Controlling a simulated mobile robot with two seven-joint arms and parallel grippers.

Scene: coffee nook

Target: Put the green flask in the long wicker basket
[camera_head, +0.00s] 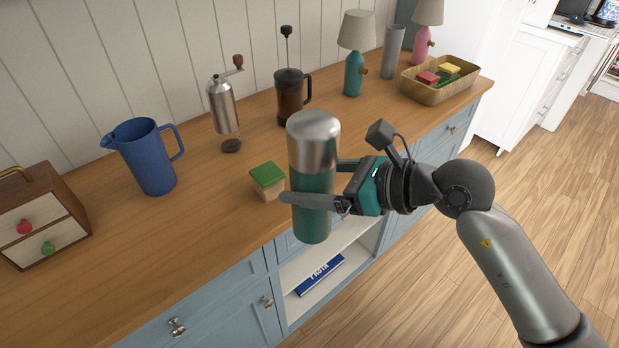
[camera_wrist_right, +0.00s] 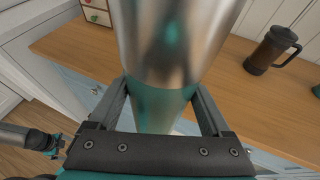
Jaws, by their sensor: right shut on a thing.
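The green flask (camera_head: 312,205), with a silver upper part, stands upright in my right gripper (camera_head: 314,185). The gripper is shut around its green body, one finger on each side. It is held in front of the counter's front edge, in the head view. In the right wrist view the flask (camera_wrist_right: 160,105) fills the space between the fingers and its top runs out of the picture. The long wicker basket (camera_head: 424,94) is on the counter at the back right, well apart from the flask. It holds red, yellow and green items. Part of my left arm (camera_wrist_right: 45,142) shows in the wrist view; its jaws are unclear.
A small green-topped block (camera_head: 267,180) is on the counter just behind the flask. A blue jug (camera_head: 148,160), a grinder (camera_head: 223,105), a French press (camera_head: 290,98), a teal lamp (camera_head: 354,75) and a grey cylinder (camera_head: 393,48) stand behind. Counter before the basket is clear.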

